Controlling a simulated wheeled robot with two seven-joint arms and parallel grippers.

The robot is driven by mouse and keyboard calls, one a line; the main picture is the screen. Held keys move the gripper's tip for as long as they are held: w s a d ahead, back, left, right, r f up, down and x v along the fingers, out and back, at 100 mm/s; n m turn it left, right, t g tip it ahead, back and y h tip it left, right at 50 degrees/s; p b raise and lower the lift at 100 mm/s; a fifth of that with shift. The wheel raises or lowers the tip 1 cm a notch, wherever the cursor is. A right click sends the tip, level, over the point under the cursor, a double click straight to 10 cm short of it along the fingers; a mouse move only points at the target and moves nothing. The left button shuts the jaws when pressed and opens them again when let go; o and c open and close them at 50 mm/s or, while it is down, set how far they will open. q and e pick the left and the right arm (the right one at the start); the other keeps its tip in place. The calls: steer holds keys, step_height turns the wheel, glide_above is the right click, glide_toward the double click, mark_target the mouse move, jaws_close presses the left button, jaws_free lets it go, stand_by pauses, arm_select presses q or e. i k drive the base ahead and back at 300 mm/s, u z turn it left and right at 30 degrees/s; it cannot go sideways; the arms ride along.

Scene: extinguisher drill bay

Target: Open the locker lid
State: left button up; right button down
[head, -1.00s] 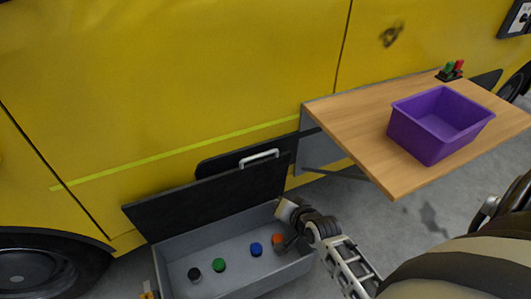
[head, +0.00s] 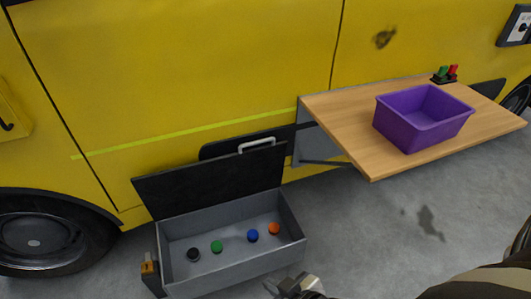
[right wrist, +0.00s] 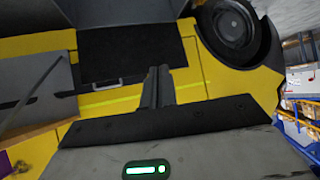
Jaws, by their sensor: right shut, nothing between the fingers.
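The locker (head: 235,278) is a grey open-topped box low against the yellow vehicle. Its black lid (head: 205,188) stands raised, leaning back toward the vehicle's side, with a pale handle (head: 257,145) at its upper edge. In the right wrist view the dark lid (right wrist: 130,50) and its handle (right wrist: 104,81) also show. My right gripper (head: 284,286) is at the bottom edge of the head view, in front of the locker and apart from the lid. In the right wrist view its fingers (right wrist: 158,78) are together and empty. My left gripper is not in view.
Black, green, blue and orange round pieces (head: 253,236) lie inside the locker. A wooden shelf (head: 345,135) juts out at the right, bearing a purple bin (head: 425,120) and a small red and green item (head: 445,73). A wheel (head: 35,240) is at the left. Grey floor is clear at right.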

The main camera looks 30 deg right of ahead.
mark_target(169, 194)
steer(key=u, duration=0.2)
steer(key=k, duration=0.45)
steer(key=z, duration=1)
steer(key=i, duration=0.95)
steer(key=u, duration=0.6)
steer(key=i, duration=0.45)
steer(key=u, duration=0.35)
